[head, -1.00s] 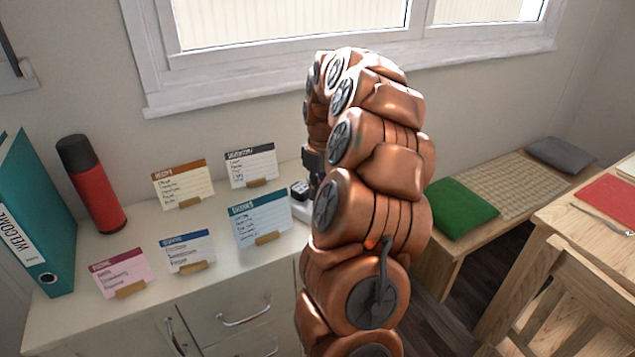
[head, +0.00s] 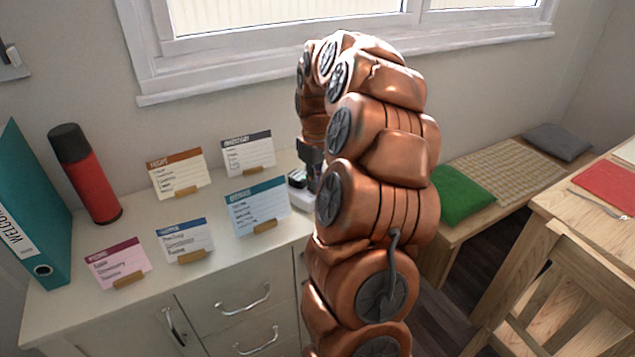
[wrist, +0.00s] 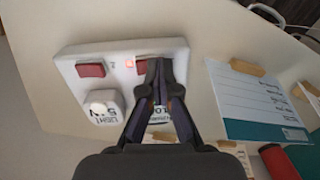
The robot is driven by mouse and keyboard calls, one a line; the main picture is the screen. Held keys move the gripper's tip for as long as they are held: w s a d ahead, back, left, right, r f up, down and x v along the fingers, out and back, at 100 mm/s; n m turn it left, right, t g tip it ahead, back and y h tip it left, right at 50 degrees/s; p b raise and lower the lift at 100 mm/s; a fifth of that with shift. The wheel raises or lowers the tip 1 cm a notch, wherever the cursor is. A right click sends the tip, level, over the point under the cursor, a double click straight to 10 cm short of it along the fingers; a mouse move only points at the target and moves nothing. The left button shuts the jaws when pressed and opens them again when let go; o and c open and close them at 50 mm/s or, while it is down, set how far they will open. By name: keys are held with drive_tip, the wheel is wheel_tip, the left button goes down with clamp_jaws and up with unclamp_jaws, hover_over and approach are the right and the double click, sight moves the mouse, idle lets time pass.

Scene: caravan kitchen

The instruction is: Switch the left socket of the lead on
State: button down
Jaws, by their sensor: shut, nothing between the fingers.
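The white lead (wrist: 122,50) lies on the cabinet top and has two red rocker switches. One switch (wrist: 91,70) is at the left in the wrist view, clear of my gripper. The other switch (wrist: 142,65) is partly hidden behind my fingertips, with a small red light (wrist: 129,63) glowing beside it. A white plug (wrist: 103,106) with a printed label sits below the left-hand switch. Another labelled plug is mostly hidden behind my fingers. My gripper (wrist: 159,72) is shut and empty, its tips over or against the right-hand switch; contact cannot be told. In the head view, the lead (head: 299,197) is partly hidden by my arm.
A teal-headed card (head: 257,207) stands close beside the lead. Several other cards, a red flask (head: 92,180) and a teal binder (head: 32,215) stand farther left. The window wall is behind. A bench (head: 500,165) and wooden table (head: 590,210) are at right.

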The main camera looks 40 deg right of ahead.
drive_tip(key=shift+w+d+r, duration=0.1)
drive_tip(key=shift+d, duration=0.7)
drive_tip(key=shift+r, duration=0.15)
wheel_tip(320, 180, up, 14)
drive_tip(key=a, duration=0.1)
drive_tip(key=shift+a+p, duration=0.3)
drive_tip(key=shift+p, duration=0.05)
idle(0.7)
